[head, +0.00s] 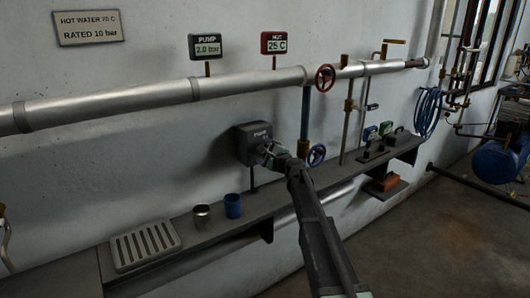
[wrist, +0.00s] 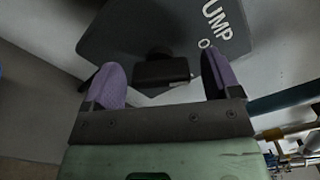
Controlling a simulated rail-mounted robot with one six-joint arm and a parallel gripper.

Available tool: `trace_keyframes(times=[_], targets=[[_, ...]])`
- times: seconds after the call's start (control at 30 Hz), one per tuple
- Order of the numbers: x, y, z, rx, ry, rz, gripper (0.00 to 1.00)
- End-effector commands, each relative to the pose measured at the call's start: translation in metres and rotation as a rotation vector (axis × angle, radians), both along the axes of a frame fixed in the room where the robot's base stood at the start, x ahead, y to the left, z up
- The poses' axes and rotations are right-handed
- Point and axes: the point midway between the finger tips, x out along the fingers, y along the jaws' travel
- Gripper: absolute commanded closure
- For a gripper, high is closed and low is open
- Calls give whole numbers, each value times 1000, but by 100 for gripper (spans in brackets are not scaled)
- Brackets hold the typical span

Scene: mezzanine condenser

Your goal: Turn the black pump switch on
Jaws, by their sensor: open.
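The pump switch box (head: 250,141) is a dark grey box on the wall above the shelf, with PUMP lettering at its top. The box fills the top of the wrist view (wrist: 115,40), with the lettering running down its right side. The black pump switch (wrist: 161,73) is a short black bar on a round hub. My gripper (head: 270,152) is at the front of the box. In the wrist view its two purple-padded fingers (wrist: 165,80) are apart, one on each side of the switch, with gaps visible. The switch is mostly hidden by my gripper in the head view.
A metal cup (head: 202,217) and a blue cup (head: 233,206) stand on the shelf left of my arm, beside a slatted tray (head: 145,246). A red valve wheel (head: 325,77) and a blue valve wheel (head: 316,155) are right of the box. The pump display (head: 207,47) reads 2.0 bar.

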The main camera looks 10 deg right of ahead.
Motion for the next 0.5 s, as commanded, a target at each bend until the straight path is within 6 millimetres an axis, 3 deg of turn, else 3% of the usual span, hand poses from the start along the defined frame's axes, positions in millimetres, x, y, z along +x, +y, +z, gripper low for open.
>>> trace_keyframes(times=[0.33, 0.5], targets=[[-74, -33, 0, 0, 0, -2, 17], [-93, -43, 0, -1, 0, -1, 17]])
